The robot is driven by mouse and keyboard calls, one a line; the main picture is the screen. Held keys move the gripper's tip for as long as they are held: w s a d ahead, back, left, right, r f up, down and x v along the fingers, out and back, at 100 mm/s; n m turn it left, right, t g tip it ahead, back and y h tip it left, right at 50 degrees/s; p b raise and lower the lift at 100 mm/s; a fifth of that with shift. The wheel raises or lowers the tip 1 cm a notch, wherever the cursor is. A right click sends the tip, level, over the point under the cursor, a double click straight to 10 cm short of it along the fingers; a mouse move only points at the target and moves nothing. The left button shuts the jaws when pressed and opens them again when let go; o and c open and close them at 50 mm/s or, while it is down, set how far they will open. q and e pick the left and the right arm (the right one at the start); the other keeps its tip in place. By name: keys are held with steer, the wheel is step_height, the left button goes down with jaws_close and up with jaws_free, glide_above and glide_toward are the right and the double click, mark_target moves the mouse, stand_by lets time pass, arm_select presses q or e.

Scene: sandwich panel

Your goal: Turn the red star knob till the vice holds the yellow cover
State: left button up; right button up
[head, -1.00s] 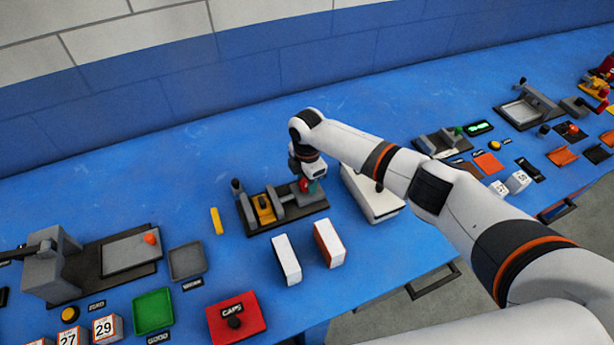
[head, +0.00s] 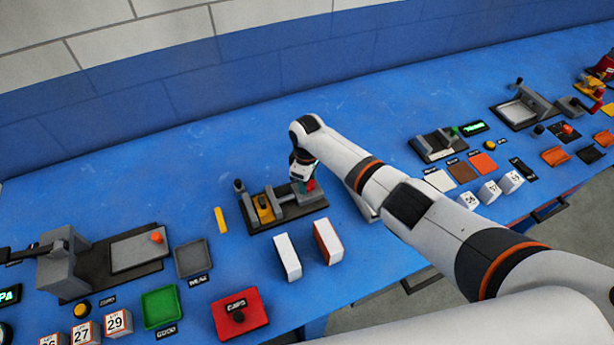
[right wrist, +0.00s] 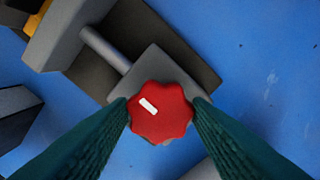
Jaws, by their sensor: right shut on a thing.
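The grey vice (head: 290,212) stands on a dark base on the blue table. The yellow cover (head: 263,210) sits between its grey blocks; I cannot tell whether the movable jaw touches it. A bit of the cover shows at the top left of the right wrist view (right wrist: 38,19). The red star knob (right wrist: 160,112) is at the vice's right end, at the end of its screw rod (right wrist: 105,50). A white mark on it slants down to the right. My right gripper (right wrist: 161,115) is shut on the knob from above, one finger on each side. My left gripper is out of view.
A yellow strip (head: 220,220) lies left of the vice. Two upright white blocks (head: 287,257) (head: 327,242) stand in front. A red CAPS box (head: 240,312) is nearer. My right forearm largely hides a pale box (head: 366,208) right of the vice. The table behind the vice is clear.

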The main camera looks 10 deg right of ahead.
steer(key=m+p, duration=0.1)
steer(key=m, duration=0.4)
steer(key=shift+r+m+p, duration=0.1)
steer(key=shift+m+p, duration=0.2)
stand_by(0.4)
steer(key=o, duration=1)
step_height(320, 180, up, 12)
steer(key=shift+b, duration=0.45)
